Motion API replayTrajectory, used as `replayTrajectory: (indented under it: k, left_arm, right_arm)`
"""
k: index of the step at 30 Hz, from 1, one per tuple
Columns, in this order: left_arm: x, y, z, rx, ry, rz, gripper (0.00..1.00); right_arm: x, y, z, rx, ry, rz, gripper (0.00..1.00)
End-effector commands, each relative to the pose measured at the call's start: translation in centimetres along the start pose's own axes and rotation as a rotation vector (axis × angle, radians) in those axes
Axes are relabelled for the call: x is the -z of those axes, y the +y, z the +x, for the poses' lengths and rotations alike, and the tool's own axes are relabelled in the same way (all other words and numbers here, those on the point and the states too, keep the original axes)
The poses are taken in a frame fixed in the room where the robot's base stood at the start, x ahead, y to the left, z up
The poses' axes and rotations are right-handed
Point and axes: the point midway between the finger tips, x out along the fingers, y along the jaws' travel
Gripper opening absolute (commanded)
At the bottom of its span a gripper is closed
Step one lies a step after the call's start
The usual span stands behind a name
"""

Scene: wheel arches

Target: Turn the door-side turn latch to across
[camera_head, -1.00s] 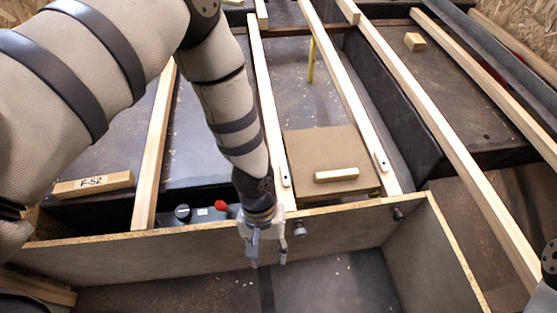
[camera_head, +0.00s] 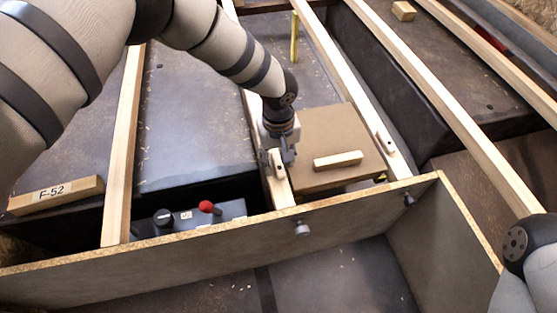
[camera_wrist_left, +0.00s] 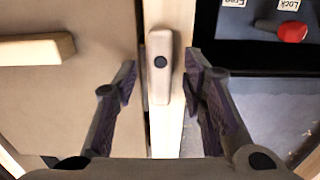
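A small pale wooden turn latch (camera_wrist_left: 160,66) with a dark pivot sits on a wooden rail (camera_wrist_left: 172,15) in the left wrist view, lying lengthwise along the rail. My left gripper (camera_wrist_left: 160,72) is open, with one finger on each side of this latch; contact is not clear. In the head view my left gripper (camera_head: 278,158) is over the same rail, left of the brown panel, and partly covers the latch. A second turn latch (camera_head: 387,142) lies along the rail to the panel's right. The pictures do not say which is door-side. My right gripper is out of view.
The brown panel (camera_head: 330,125) with a wooden handle bar (camera_head: 338,161) lies between the rails. A box with a red-tipped lever (camera_head: 207,207) and black knob is at left. A plywood board (camera_head: 200,262) with knobs runs in front. A block marked F-52 (camera_head: 56,194) lies left.

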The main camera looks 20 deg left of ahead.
Motion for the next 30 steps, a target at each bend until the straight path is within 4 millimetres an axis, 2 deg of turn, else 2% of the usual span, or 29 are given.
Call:
replayTrajectory:
  k: [7,8,12,13,23,30]
  left_arm:
    - [0.02,0.0,0.18,0.0,0.001,0.0,0.38]
    - [0.02,0.0,0.18,0.0,0.001,0.0,0.36]
    - [0.01,0.0,0.17,0.0,0.001,0.001,0.04]
    - [0.0,0.0,0.17,0.0,0.0,0.001,0.0]
    - [-0.01,0.04,0.15,0.0,0.001,0.023,0.0]
    - [0.03,0.24,0.1,0.0,0.003,0.147,0.0]
  right_arm:
    - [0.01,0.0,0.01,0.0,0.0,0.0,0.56]
    - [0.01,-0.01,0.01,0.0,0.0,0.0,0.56]
    - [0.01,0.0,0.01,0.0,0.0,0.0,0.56]
    - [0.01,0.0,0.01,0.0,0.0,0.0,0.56]
    - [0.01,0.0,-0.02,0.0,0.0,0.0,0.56]
    - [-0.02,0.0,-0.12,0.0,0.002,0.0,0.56]
